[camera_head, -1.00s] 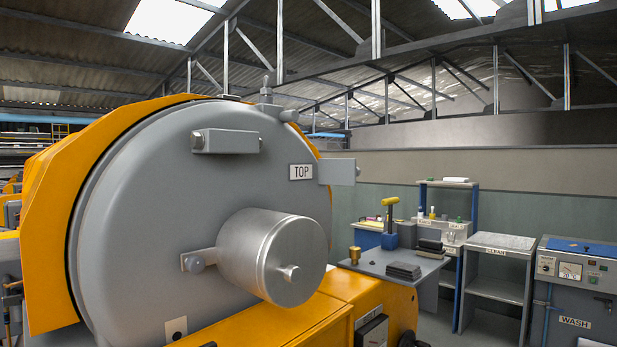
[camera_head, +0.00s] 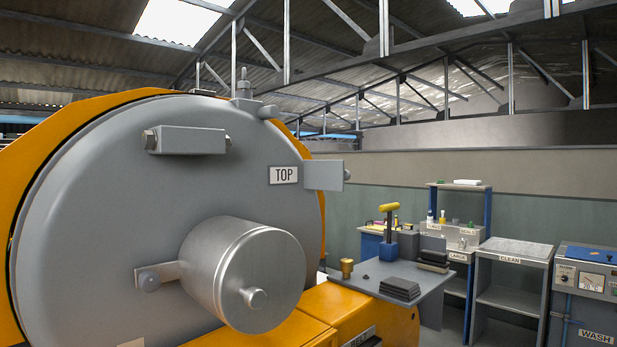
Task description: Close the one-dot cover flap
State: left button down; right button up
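The large round grey door (camera_head: 110,215) of the citrus extractor fills the left of the head view. A light plate (camera_head: 131,343) is cut off by the bottom edge, low on the door; only its top sliver shows. A second earlier this plate showed a single dark dot. I cannot tell whether it marks the one-dot cover flap, and no flap is clearly recognisable. A grey cylinder (camera_head: 245,275) sticks out from the door. Neither of my grippers is in view.
The door's orange surround (camera_head: 40,140) is at the left. A yellow housing (camera_head: 350,310) lies below right, with a grey shelf (camera_head: 425,275) holding dark plates (camera_head: 400,288). Benches (camera_head: 515,253) stand further right.

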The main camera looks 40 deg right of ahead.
aim_at(319, 175)
jog(key=l+u, duration=0.25)
jog(key=l, duration=0.7)
jog(key=k+l+u, duration=0.1)
jog(key=l+u, duration=0.15)
jog(key=l, duration=0.65)
jog(key=k+l, duration=0.1)
jog(key=l, duration=1.15)
jog(key=k+l, duration=0.15)
jog(key=l, duration=0.5)
jog(key=u, duration=0.05)
